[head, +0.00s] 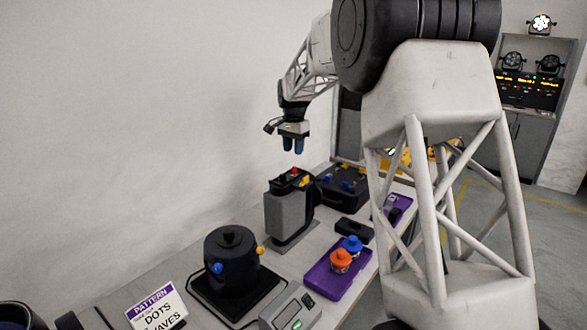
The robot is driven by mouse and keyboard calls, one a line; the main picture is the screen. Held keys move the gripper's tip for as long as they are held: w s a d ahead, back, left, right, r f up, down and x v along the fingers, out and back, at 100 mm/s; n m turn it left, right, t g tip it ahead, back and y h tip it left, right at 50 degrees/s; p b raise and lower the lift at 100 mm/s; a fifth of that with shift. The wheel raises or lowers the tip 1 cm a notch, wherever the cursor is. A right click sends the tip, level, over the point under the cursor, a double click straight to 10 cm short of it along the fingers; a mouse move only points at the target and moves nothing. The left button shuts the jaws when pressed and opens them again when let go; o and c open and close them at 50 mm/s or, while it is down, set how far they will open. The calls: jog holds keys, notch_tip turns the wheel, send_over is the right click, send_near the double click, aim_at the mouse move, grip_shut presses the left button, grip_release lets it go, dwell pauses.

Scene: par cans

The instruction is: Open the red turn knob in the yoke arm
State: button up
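A small red knob (296,171) shows on the dark top of a grey upright block (285,214), which I take to be the yoke arm's stand. Yellow parts lie close beside the knob. My gripper (293,148) points down above the block, a little over the red knob and apart from it.
A dark round can (232,262) with blue and yellow knobs stands on a black plate in front. A purple tray (325,284) holds an orange and a blue knob. A black case (343,188) sits behind the block. My arm hides part of the table's right side.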

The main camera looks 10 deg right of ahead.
aim_at(294, 171)
jog(key=shift+f, duration=3.85)
grip_shut()
